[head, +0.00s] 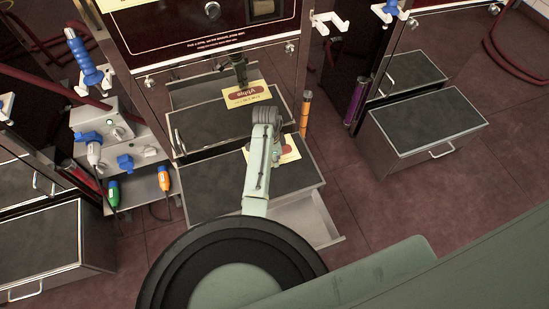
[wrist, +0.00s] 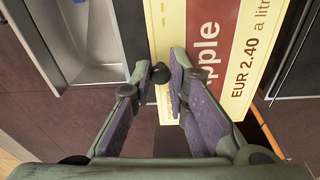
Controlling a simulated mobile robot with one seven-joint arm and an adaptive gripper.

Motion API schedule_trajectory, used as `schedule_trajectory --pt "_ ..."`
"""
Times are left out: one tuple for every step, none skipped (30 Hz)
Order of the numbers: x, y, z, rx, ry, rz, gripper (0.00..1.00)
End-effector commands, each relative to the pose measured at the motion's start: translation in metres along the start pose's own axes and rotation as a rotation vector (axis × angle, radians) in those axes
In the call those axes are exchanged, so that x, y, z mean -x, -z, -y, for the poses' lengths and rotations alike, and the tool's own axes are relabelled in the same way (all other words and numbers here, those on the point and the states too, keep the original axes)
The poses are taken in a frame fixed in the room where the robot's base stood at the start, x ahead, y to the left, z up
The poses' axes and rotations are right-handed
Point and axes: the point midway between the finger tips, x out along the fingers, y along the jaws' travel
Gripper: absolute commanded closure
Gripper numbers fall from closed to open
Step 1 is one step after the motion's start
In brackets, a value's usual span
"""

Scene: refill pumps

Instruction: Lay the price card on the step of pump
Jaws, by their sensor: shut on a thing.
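My gripper (head: 277,159) points down over the step of the middle pump. It is shut on the black knob (wrist: 160,73) of the price card, seen between the fingers in the wrist view. The card (head: 290,149) is cream with a red-brown band; it also shows in the wrist view (wrist: 202,18), reading "pple" and "EUR 2.40 a lit". My arm hides part of it in the head view. The step has a dark mat top (head: 205,201) with a metal edge. The card is over its right part; I cannot tell whether it touches.
A drawer (head: 322,222) stands open at the step's right front. The middle pump's shiny lower panel seems to mirror my gripper and card (head: 246,95). An orange tube (head: 305,113) stands right of the card. Another step (head: 425,117) stands right; floor between is clear.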

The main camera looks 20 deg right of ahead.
Motion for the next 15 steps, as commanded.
schedule_trajectory --pt "-0.011 -0.001 0.000 0.000 0.000 0.000 1.00" --pt "-0.013 -0.001 0.001 0.000 0.000 0.000 1.00" --pt "-0.018 -0.002 0.001 0.000 0.000 0.000 1.00" --pt "-0.020 -0.002 0.001 0.000 0.000 0.000 1.00" --pt "-0.023 -0.003 0.001 0.000 0.000 0.000 1.00" --pt "-0.027 -0.003 0.001 0.000 0.000 0.000 1.00" --pt "-0.030 -0.003 0.001 0.000 0.000 0.000 1.00" --pt "-0.033 -0.004 0.001 0.001 0.000 0.000 1.00" --pt "-0.037 -0.004 0.001 0.001 0.000 0.000 1.00" --pt "-0.040 -0.004 0.001 0.001 0.000 0.000 1.00" --pt "-0.043 -0.005 0.001 0.001 0.000 0.000 1.00" --pt "-0.047 -0.005 0.002 0.001 0.000 0.000 1.00" --pt "-0.050 -0.005 0.002 0.001 0.001 0.000 1.00" --pt "-0.053 -0.006 0.002 0.001 0.001 0.000 1.00" --pt "-0.057 -0.006 0.002 0.001 0.001 0.000 1.00"
